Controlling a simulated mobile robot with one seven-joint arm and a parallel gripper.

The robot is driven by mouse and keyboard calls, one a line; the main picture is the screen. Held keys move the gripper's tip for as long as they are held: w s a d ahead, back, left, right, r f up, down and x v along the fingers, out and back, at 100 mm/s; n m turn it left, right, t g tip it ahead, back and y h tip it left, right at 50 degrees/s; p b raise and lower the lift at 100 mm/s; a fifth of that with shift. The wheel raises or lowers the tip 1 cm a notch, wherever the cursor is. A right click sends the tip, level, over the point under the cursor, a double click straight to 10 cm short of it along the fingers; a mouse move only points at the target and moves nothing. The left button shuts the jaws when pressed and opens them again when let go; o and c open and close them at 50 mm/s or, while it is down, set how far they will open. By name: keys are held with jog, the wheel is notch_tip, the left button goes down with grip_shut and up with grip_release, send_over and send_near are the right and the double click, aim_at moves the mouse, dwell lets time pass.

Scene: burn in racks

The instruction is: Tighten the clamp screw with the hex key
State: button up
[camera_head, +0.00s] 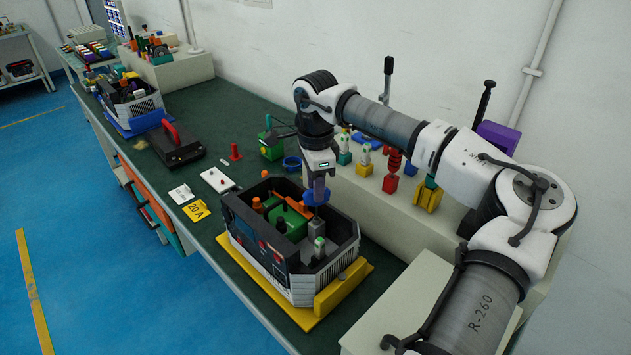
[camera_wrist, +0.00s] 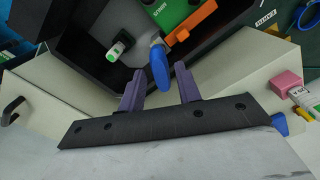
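My gripper (camera_head: 319,186) points down over the open dark equipment case (camera_head: 236,212) on the bench. Its two purple fingers (camera_wrist: 131,92) stand apart in the wrist view. A flat blue piece (camera_wrist: 160,68) shows between and just beyond the fingertips, with gaps on both sides. It also shows in the head view (camera_head: 316,197), above a grey part (camera_head: 316,228) inside the case. I cannot tell whether this blue piece is the hex key's handle or a knob on the clamp screw. A white post with a green top (camera_wrist: 116,50) stands beside it. No separate hex key is clearly visible.
The case sits on a yellow base (camera_head: 343,288). Behind it, a pale raised shelf (camera_head: 390,213) holds coloured tools. A blue ring (camera_head: 292,163), a white plate (camera_head: 217,180) and a yellow "20 A" card (camera_head: 196,210) lie nearby. Orange and green parts (camera_head: 288,222) crowd the case.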

aim_at(316, 205)
jog(key=shift+f+b, duration=1.3)
jog(key=shift+f, duration=0.75)
jog(key=shift+c, duration=0.2)
grip_shut()
jog(key=shift+s+f, duration=0.1)
jog(key=shift+f, duration=0.05)
